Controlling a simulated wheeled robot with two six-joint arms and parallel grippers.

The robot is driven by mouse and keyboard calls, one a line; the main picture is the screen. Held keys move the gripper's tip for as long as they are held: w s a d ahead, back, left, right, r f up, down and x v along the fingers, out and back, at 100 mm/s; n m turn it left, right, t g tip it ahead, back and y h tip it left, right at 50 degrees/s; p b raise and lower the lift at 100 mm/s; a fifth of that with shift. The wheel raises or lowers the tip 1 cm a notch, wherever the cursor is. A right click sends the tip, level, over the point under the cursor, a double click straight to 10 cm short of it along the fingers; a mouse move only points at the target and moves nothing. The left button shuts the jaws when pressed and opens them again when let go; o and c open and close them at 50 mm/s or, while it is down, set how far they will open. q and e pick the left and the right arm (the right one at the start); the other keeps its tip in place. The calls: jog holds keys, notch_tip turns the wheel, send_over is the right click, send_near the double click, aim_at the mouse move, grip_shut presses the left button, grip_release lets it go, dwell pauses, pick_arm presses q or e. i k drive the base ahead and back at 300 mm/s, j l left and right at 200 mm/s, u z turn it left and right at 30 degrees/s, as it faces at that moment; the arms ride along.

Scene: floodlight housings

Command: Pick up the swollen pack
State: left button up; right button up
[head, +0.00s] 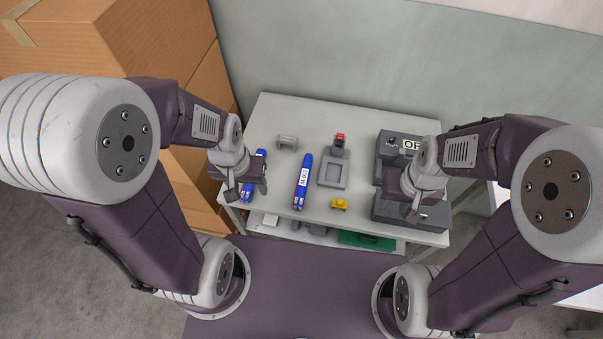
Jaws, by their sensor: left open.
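Two long blue packs lie on the pale table. The right-hand pack (302,182) is fully visible, with a white label and reddish marks at its near end. The left-hand pack (249,192) is partly hidden under my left gripper. I cannot tell which pack is swollen. My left gripper (245,193) is open above the left-hand pack; I cannot tell if it touches it. My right gripper (414,209) is over a dark grey box (434,218) at the table's right; its jaws are too unclear to read.
The table (275,115) also carries a grey bracket (288,141), a grey fixture (333,173) with a red top, a small yellow part (339,204) and another dark box (388,147). Cardboard boxes (180,45) stand left. A green item (366,241) lies on the lower shelf.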

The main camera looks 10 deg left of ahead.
aim_at(303, 182)
jog(key=j+z, duration=0.3)
jog(key=z, duration=0.15)
jog(key=k+j+z, duration=0.15)
jog(key=z, duration=0.3)
jog(key=k+j+z, duration=0.1)
jog(key=j+z, duration=0.2)
jog(key=z, duration=0.15)
jog(key=k+j+z, duration=0.15)
jog(key=z, duration=0.3)
